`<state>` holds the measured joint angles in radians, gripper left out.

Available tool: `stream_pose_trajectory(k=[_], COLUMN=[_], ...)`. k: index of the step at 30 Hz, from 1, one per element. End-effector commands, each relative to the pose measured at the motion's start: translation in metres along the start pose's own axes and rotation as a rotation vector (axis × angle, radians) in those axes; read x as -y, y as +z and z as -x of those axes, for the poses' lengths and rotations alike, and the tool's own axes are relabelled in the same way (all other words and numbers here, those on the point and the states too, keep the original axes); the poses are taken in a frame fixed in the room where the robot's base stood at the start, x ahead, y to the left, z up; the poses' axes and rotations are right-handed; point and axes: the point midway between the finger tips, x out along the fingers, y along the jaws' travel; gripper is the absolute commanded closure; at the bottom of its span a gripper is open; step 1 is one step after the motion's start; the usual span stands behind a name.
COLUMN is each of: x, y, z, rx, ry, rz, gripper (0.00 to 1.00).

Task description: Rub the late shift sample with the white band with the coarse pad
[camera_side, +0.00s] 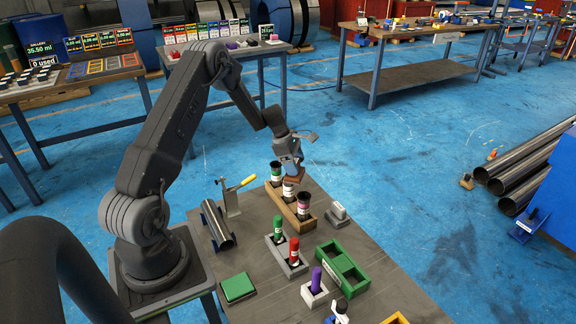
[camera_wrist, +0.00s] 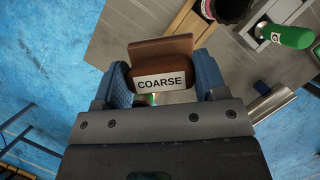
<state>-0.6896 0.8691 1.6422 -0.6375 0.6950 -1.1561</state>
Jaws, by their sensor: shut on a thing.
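My gripper (camera_side: 290,162) is shut on the brown coarse pad (camera_wrist: 160,76), whose white label reads COARSE between the blue fingers in the wrist view. In the side view the pad (camera_side: 294,178) is at the top of the middle sample (camera_side: 288,190), which shows a pale band. I cannot tell whether they touch. The middle sample stands in a wooden rack (camera_side: 312,224) between a dark sample with a green band (camera_side: 276,171) and one with a pinkish band (camera_side: 304,207). Shift markings are too small to read.
A grey holder with green (camera_side: 279,227) and red (camera_side: 294,250) markers stands in front of the rack. A purple marker (camera_side: 316,279), green tray (camera_side: 343,268), grey-topped block (camera_side: 339,211), metal tube (camera_side: 217,225) and yellow-handled clamp (camera_side: 232,197) surround it.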

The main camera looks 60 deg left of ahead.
Motion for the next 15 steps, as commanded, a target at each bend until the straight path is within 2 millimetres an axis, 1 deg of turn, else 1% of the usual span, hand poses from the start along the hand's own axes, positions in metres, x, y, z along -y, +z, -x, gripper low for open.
stream_pose_trajectory(k=[1, 5, 6, 10, 15], x=[-0.003, -0.011, -0.007, 0.002, 0.013], y=[0.003, 0.011, 0.006, -0.001, -0.013], z=[-0.003, -0.005, -0.003, 0.003, 0.004], rx=[0.001, 0.0, 0.0, 0.0, 0.001], ry=[-0.001, 0.0, -0.001, -0.001, -0.001], rz=[-0.001, -0.001, 0.003, 0.002, 0.004], gripper=[0.53, 0.53, 0.53, 0.53, 0.53])
